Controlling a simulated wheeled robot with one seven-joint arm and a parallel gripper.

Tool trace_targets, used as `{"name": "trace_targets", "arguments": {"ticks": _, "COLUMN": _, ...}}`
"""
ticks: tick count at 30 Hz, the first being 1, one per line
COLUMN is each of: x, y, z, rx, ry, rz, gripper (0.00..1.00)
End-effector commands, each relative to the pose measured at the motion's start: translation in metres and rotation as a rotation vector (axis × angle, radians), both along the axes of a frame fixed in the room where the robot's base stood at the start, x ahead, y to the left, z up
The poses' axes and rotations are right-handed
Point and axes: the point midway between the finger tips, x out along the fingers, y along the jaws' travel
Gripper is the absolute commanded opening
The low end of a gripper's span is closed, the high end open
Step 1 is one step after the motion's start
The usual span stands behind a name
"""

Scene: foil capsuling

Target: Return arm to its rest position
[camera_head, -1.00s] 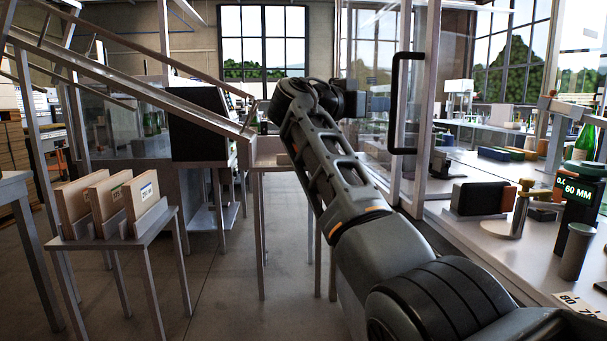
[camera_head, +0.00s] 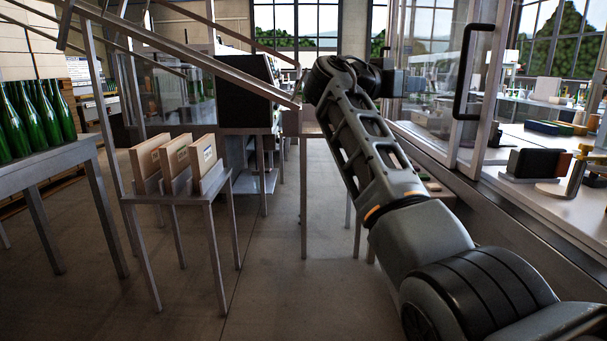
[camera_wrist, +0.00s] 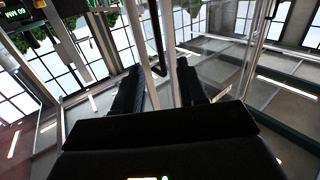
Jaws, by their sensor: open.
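My arm (camera_head: 362,155) reaches up and away from the lower right in the head view, its forearm raised and bent at the top. My gripper (camera_wrist: 161,88) shows in the wrist view as two dark fingers standing apart with nothing held between them. In the head view the wrist end is small, near the glass panel, and its fingers cannot be made out. The wrist picture is strongly tilted, with windows and a glass enclosure beyond the fingers.
A glass enclosure with a black door handle (camera_head: 471,70) and a workbench (camera_head: 567,189) stand close on the right. Three cartons (camera_head: 176,163) sit on a small stand. Green bottles (camera_head: 38,118) stand on a table at left. Open floor (camera_head: 285,260) lies in the middle.

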Motion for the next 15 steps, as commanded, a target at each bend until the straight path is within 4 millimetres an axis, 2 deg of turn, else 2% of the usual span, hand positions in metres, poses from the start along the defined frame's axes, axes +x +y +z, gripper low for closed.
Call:
{"name": "trace_targets", "arguments": {"ticks": 8, "x": 0.002, "y": 0.004, "z": -0.052, "rx": -0.009, "ry": 0.060, "rz": 0.071, "gripper": 0.41}}
{"name": "trace_targets", "arguments": {"ticks": 11, "x": 0.002, "y": 0.006, "z": -0.079, "rx": -0.010, "ry": 0.089, "rz": 0.107, "gripper": 0.41}}
{"name": "trace_targets", "arguments": {"ticks": 15, "x": -0.002, "y": 0.007, "z": -0.126, "rx": -0.014, "ry": 0.141, "rz": 0.171, "gripper": 0.41}}
